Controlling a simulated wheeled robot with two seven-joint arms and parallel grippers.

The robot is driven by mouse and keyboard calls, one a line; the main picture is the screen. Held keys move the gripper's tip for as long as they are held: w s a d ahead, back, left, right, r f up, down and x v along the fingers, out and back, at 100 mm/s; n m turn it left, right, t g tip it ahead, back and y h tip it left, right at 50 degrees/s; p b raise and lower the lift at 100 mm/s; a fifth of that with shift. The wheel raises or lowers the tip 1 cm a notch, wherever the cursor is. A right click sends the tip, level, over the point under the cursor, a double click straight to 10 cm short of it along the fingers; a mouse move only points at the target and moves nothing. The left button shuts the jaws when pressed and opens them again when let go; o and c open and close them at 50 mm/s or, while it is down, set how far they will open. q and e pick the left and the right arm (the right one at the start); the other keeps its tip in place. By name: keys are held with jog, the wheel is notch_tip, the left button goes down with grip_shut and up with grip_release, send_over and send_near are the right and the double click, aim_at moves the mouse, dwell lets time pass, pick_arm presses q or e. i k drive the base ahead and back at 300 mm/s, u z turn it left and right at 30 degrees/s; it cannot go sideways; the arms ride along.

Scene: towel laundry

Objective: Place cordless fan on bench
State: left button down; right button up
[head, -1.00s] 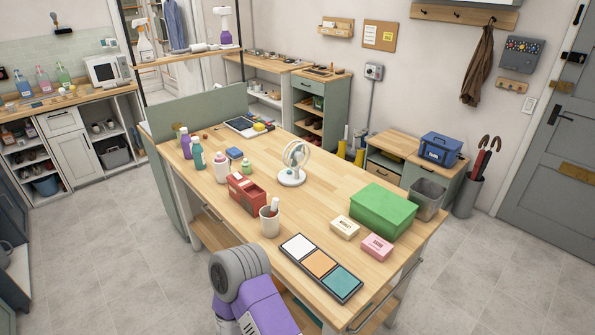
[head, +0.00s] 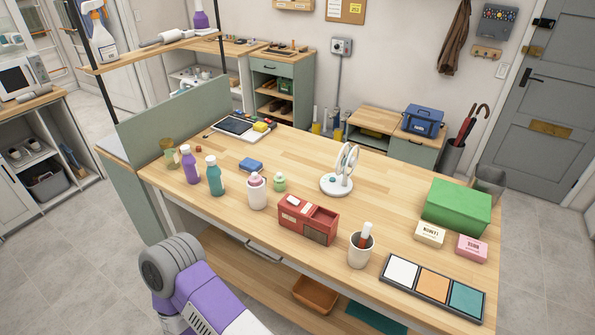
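The cordless fan (head: 341,171) is small and white with a round head and a round base. It stands upright on the wooden top of the large worktable (head: 400,178), right of its middle. A low wooden-topped bench (head: 372,121) with drawers stands against the back wall, with a blue box (head: 423,120) on it. One of my arms shows in purple and grey at the bottom left, well apart from the fan. Neither gripper is in view.
A red caddy (head: 307,221), a cup (head: 360,247), several bottles and a tray of coloured tiles (head: 432,285) line the table's near side. A green box (head: 457,206) and two soap-like boxes stand at right. The tabletop around the fan is clear.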

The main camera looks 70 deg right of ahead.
aim_at(371, 117)
jog(key=i, duration=0.45)
jog(key=z, duration=0.75)
